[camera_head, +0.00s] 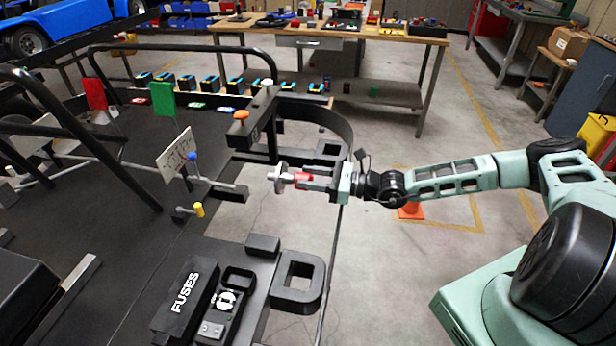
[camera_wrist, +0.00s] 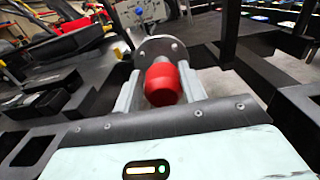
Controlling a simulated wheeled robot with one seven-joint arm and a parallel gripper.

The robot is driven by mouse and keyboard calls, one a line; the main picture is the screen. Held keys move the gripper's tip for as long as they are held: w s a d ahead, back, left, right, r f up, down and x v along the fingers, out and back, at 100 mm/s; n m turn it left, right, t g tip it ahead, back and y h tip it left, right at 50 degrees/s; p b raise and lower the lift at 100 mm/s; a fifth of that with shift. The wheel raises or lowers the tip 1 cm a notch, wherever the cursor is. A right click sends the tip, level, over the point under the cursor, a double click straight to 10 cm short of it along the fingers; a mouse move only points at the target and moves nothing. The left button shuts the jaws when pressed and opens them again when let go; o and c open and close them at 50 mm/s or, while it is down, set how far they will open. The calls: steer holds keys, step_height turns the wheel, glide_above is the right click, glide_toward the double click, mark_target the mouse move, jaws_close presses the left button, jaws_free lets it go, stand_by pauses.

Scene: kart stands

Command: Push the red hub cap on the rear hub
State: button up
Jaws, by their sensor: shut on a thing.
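The red hub cap (camera_head: 304,178) is between the fingers of my gripper (camera_head: 302,182), which is shut on it. In the wrist view the red cap (camera_wrist: 162,86) sits between the two grey fingers of my gripper (camera_wrist: 160,84). The rear hub (camera_head: 280,177) is a silver disc with a stub, just left of the cap in the head view. In the wrist view the hub disc (camera_wrist: 160,47) is straight beyond the cap, roughly in line with it. The cap's far end hides the join, so I cannot tell whether cap and hub touch.
A black frame rail with an orange knob (camera_head: 240,115) stands behind the hub. A black fuse box (camera_head: 184,301) and a black block (camera_head: 298,281) are in front of it. A workbench (camera_head: 330,31) stands at the back. Open floor lies around my arm, with an orange cone (camera_head: 411,211).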

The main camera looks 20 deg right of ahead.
steer(key=shift+s+d, duration=0.15)
steer(key=shift+d, duration=0.1)
steer(key=shift+s+d, duration=0.2)
steer(key=shift+d, duration=0.1)
steer(key=shift+s+d, duration=0.2)
steer(key=shift+d, duration=0.1)
steer(key=shift+s+d, duration=0.2)
steer(key=shift+d, duration=0.05)
